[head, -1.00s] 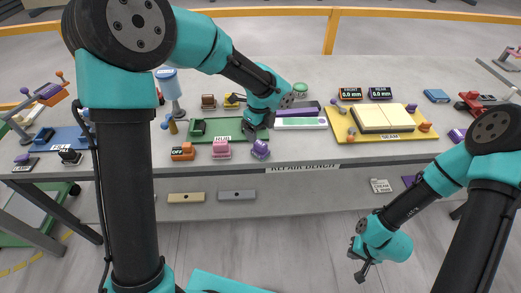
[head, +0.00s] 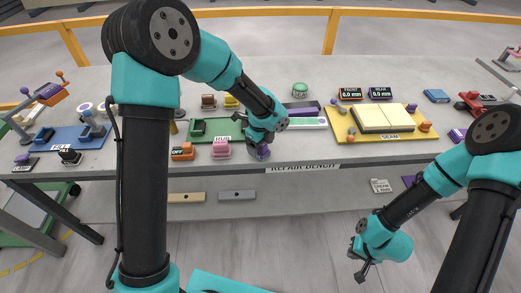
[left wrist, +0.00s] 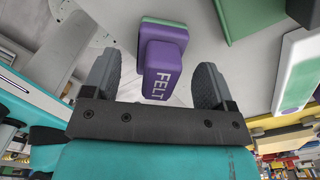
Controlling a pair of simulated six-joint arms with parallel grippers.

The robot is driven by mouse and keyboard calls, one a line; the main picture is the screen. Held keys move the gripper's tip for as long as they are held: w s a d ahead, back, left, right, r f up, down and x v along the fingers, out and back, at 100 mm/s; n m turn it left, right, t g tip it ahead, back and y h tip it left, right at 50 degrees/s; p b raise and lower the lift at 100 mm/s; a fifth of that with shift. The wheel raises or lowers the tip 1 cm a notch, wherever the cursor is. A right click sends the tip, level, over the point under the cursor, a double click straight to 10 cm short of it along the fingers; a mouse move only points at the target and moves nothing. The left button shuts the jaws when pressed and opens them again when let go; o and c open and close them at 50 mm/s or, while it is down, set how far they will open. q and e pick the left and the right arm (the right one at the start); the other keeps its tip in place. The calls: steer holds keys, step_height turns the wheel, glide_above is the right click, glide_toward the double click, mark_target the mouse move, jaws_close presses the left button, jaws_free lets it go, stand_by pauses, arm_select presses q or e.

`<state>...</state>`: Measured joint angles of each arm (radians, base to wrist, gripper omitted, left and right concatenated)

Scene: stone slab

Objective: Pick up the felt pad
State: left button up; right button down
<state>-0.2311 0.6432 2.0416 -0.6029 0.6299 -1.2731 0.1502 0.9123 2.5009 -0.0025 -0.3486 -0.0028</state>
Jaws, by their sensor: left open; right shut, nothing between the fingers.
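The felt pad, a purple block lettered FELT with a green-edged part behind it, shows in the left wrist view (left wrist: 163,72) between my two spread fingers, with gaps on both sides. In the head view the felt pad (head: 263,153) is at the bench's front edge, mostly hidden by my left gripper (head: 258,140). My left gripper is open and empty, just over the pad. My right gripper (head: 362,262) is shut and empty, low in front of the bench.
A pink block (head: 221,150) and an orange OFF block (head: 182,152) stand left of the pad. A green HUB board (head: 215,129) lies behind.

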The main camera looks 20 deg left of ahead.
arm_select(q)
steer(key=shift+f, duration=0.95)
steer(key=c, duration=1.1)
steer(key=shift+r, duration=0.15)
steer(key=shift+c, duration=0.2)
step_height(320, 180, up, 2)
steer(key=shift+s+d+r, duration=0.1)
steer(key=shift+s+r, duration=0.15)
steer(key=shift+r, duration=0.45)
steer(key=s+d+r, duration=0.1)
steer(key=s+d, duration=0.3)
steer(key=s, duration=1.1)
steer(key=shift+r, duration=0.2)
